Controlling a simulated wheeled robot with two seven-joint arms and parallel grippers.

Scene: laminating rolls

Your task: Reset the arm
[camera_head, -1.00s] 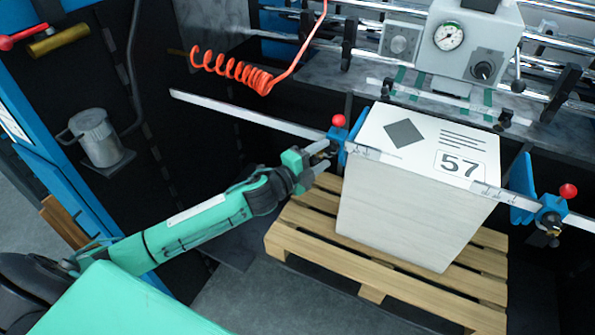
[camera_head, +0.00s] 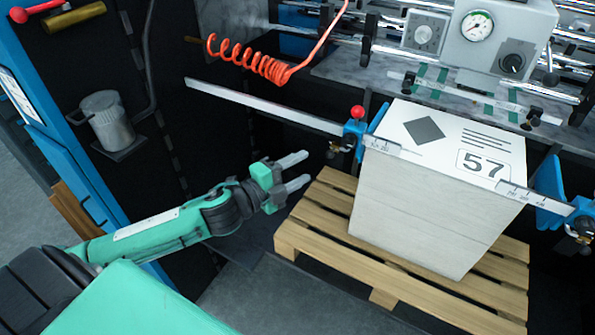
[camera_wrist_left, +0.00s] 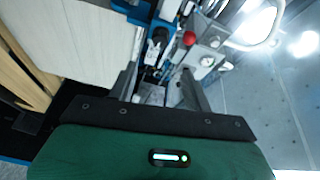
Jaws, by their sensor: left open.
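My left gripper (camera_head: 299,170) is open and empty. It hangs in the air left of the white paper stack and a little below the steel ruled bar, apart from both. In the left wrist view its two fingers (camera_wrist_left: 160,88) stand apart, with the red-knobbed clamp (camera_wrist_left: 190,40) beyond them. My left arm (camera_head: 160,232) is green and reaches in from the lower left. My right gripper is not in view.
A paper stack (camera_head: 440,215) marked 57 sits on a wooden pallet (camera_head: 330,250). A ruled bar (camera_head: 265,107) with a blue clamp (camera_head: 355,130) crosses in front of the machine. An orange coiled hose (camera_head: 250,62) hangs above. A metal can (camera_head: 108,118) stands left.

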